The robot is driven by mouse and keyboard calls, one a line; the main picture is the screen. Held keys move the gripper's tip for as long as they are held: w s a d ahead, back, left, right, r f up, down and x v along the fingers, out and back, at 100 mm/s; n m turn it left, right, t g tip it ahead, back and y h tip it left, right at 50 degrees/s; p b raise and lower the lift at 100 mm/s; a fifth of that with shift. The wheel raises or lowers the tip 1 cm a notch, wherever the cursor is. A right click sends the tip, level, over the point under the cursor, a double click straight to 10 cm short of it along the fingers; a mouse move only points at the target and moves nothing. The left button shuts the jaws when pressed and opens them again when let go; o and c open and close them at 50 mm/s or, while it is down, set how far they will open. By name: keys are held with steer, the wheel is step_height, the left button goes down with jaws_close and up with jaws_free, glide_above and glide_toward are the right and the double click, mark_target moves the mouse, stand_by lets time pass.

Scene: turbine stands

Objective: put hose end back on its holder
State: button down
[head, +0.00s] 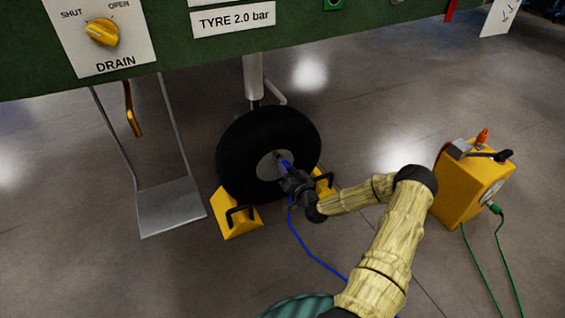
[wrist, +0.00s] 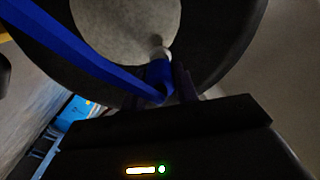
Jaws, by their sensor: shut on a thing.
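My gripper (head: 287,170) is at the hub of the black wheel (head: 228,148) in the head view. It is shut on the blue hose end (head: 284,160), which points at the pale hub (head: 268,166). In the wrist view the hose end (wrist: 159,74) sits between the fingers of my gripper (wrist: 165,90), with its metal tip at or very near a small stem on the hub. I cannot tell whether they touch. The blue hose (head: 318,259) trails down to the floor and also crosses the wrist view (wrist: 70,45). I cannot make out the holder in either view.
Yellow chocks (head: 236,222) stand at the wheel. A yellow box (head: 459,190) with a green cable stands at the right. A metal tray (head: 172,208) hangs at the left under the green panel (head: 185,70). A blue object (wrist: 76,113) shows lower left in the wrist view.

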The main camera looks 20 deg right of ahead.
steer(key=shift+s+p, duration=0.45)
steer(key=shift+s, duration=0.95)
